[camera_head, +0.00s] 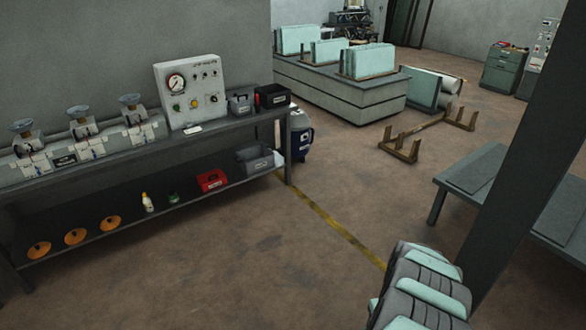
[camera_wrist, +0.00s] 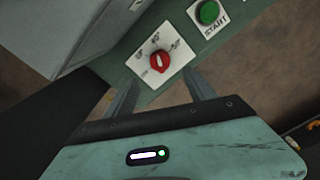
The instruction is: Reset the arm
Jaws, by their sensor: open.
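My gripper (camera_wrist: 162,92) shows in the wrist view with its two grey fingers spread apart and nothing between them. Beyond the fingertips is a panel with a red rotary knob (camera_wrist: 158,61) on a white plate. A green START button (camera_wrist: 208,12) sits up and to the right of the knob. I cannot tell whether the fingers touch the panel; the knob shows just past the gap between them. In the head view my arm (camera_head: 425,290) shows at the bottom right, and the gripper is not visible there.
A long workbench (camera_head: 240,130) at the left carries a gauge panel (camera_head: 192,92) and bins. A grey post (camera_head: 530,140) stands at the right by a low grey table (camera_head: 450,185). A wooden stand (camera_head: 400,150) is on the floor. The middle floor is clear.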

